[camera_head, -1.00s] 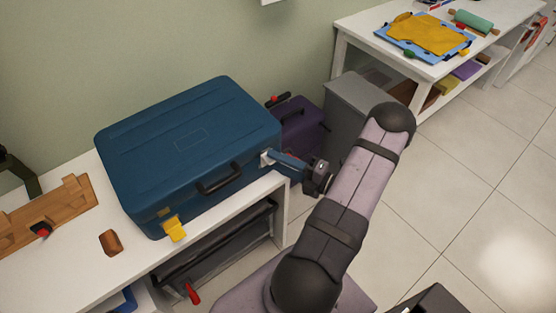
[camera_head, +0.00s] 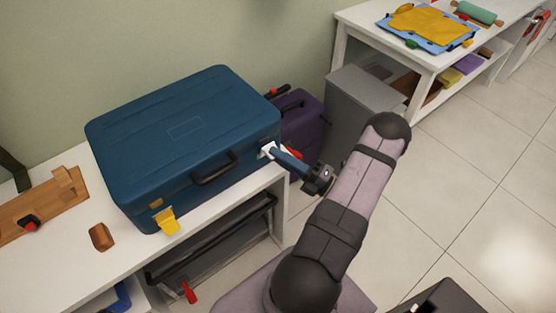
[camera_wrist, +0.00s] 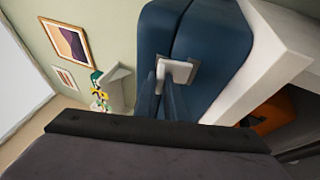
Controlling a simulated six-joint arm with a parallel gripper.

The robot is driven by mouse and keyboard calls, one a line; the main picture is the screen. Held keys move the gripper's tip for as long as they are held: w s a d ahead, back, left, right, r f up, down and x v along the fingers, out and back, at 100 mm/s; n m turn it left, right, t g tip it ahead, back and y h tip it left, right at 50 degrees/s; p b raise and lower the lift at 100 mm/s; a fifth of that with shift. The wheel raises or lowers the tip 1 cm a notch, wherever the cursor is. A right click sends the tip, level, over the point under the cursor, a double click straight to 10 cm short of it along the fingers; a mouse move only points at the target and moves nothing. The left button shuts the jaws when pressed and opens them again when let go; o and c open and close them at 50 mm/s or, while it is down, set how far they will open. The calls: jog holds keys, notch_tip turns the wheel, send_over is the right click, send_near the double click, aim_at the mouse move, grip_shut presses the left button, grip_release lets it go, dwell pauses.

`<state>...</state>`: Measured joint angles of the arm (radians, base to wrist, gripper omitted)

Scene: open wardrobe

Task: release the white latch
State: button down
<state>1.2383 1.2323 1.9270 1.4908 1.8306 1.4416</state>
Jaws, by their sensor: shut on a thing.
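The blue suitcase (camera_head: 185,125) lies closed on the white bench. The white latch (camera_head: 267,149) is at the right end of its front side. In the wrist view the white latch (camera_wrist: 176,71) lies across the seam between lid and base. My gripper (camera_head: 274,153) reaches it from the right and is shut on it. In the wrist view its two blue fingers (camera_wrist: 167,80) meet the latch, hiding part of it. A yellow latch (camera_head: 166,220) hangs at the left of the front, with the black handle (camera_head: 215,168) between the latches.
A purple case (camera_head: 300,120) and a grey bin (camera_head: 365,105) stand right of the suitcase. A wooden block (camera_head: 102,237) and a wooden rack (camera_head: 45,205) lie left on the bench (camera_head: 75,260).

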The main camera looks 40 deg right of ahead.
jog(key=shift+s+f+n+t+y+b, duration=0.15)
jog(key=shift+f+n+t+y+b, duration=0.35)
jog(key=shift+b, duration=0.3)
jog(key=shift+r, duration=0.15)
jog(key=c, duration=1.8)
grip_release()
jog(key=b+v, duration=0.1)
jog(key=v, duration=0.6)
jog(key=shift+s+b, duration=0.15)
jog(key=shift+b, duration=0.15)
